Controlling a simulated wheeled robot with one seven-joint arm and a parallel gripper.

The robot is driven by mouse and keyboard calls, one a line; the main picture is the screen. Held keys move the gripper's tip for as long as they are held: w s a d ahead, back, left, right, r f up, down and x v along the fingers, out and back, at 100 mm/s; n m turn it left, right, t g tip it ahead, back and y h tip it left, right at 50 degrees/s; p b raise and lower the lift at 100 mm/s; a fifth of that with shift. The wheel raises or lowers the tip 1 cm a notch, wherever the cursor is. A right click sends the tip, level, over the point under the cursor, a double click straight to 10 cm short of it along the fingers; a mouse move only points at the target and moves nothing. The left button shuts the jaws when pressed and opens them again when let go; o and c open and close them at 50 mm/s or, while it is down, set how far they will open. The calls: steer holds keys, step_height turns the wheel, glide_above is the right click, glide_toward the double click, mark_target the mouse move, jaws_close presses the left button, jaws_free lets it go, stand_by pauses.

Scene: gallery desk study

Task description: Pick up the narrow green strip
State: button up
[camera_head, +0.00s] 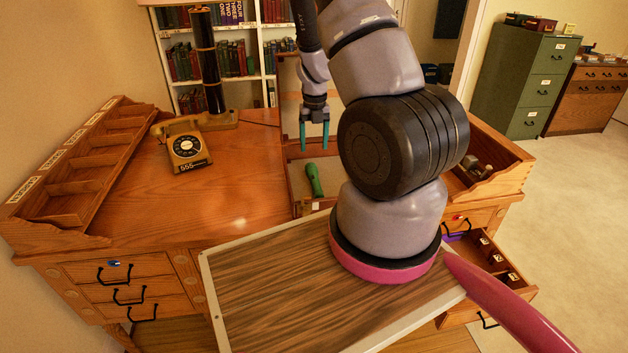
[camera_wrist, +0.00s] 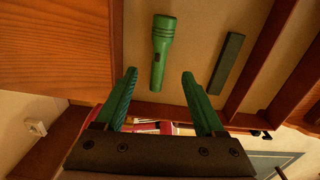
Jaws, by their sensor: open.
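The narrow dark green strip (camera_wrist: 227,63) lies at a slant on the pale surface in the wrist view, right of a green flashlight (camera_wrist: 162,50). I cannot make out the strip in the head view, where my arm covers part of the desk. My gripper (camera_wrist: 160,82) is open and empty, with green fingers spread apart. Its fingertips point toward the flashlight, and the strip is beyond and to the right of the right finger. In the head view my gripper (camera_head: 314,145) hangs over the recessed middle of the desk, above the flashlight (camera_head: 314,180).
Wooden dividers (camera_wrist: 262,60) edge the pale surface right of the strip. A wooden desk panel (camera_wrist: 50,45) is on the left. The desk (camera_head: 225,195) carries an old telephone (camera_head: 187,150) and a dark column (camera_head: 208,65). An open drawer (camera_head: 490,262) is at lower right.

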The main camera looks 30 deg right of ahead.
glide_above(314, 176)
steer(key=shift+m, duration=0.3)
steer(key=f, duration=0.6)
steer(key=shift+w+d, duration=0.1)
steer(key=shift+d, duration=0.2)
steer(key=f, duration=0.5)
steer(key=shift+a+f, duration=0.3)
steer(key=shift+f, duration=0.05)
jaws_close()
